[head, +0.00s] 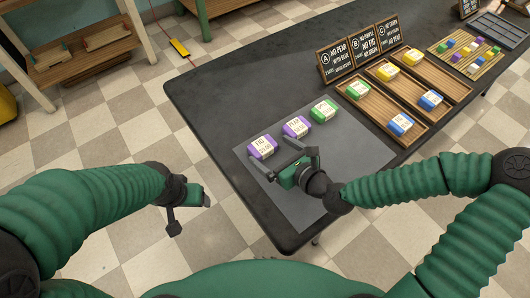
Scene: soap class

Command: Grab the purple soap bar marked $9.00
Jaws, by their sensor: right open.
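Two purple soap bars with white labels lie on a grey mat (350,154) on the dark table. The left purple bar (263,147) is nearest my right gripper; the other purple bar (296,127) lies just up and right of it. The label print is too small to read surely, so I cannot tell which is $9.00. A green bar (324,110) continues the row. My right gripper (283,161) is open and empty, its fingers over the mat close to the left purple bar. My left gripper (190,212) hangs off the table's left edge; its opening is unclear.
Wooden trays (419,91) with green, yellow and blue soaps stand at the right, behind them three black signs (362,50). A board of small coloured blocks (462,66) lies farther right. The table's left part is bare. Shelves (85,45) stand at upper left.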

